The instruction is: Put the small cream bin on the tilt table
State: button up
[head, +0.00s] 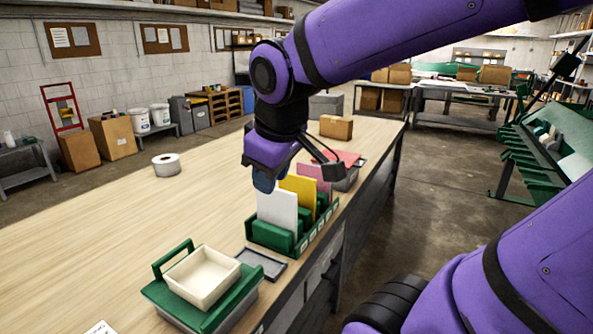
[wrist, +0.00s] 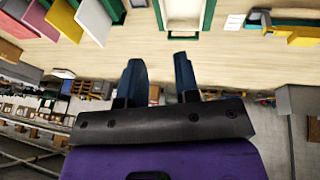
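The small cream bin (head: 203,277) is an open, shallow, rectangular tray. It rests on a green-topped grey box (head: 160,290) with a raised green handle, at the near end of the long wooden bench. In the wrist view the cream bin (wrist: 183,10) shows at the top edge, partly cut off. My gripper (head: 292,168) is open and empty, above the bench and well behind the bin, close to upright panels. Its two dark blue fingers (wrist: 158,78) are apart in the wrist view. A sloped green table (head: 545,145) at the right looks like the tilt table.
A green rack (head: 285,238) holds white, yellow and pink panels near my gripper. A small grey tray (head: 262,264) lies between rack and bin. The bench's left side is clear.

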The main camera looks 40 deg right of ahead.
jog(key=s+r+m+t+y, duration=0.1)
jog(key=s+r+m, duration=0.1)
jog(key=s+m, duration=0.2)
jog(key=shift+s+d+r, duration=0.15)
jog(key=shift+s+d, duration=0.05)
jog(key=shift+s, duration=0.7)
dwell(0.5)
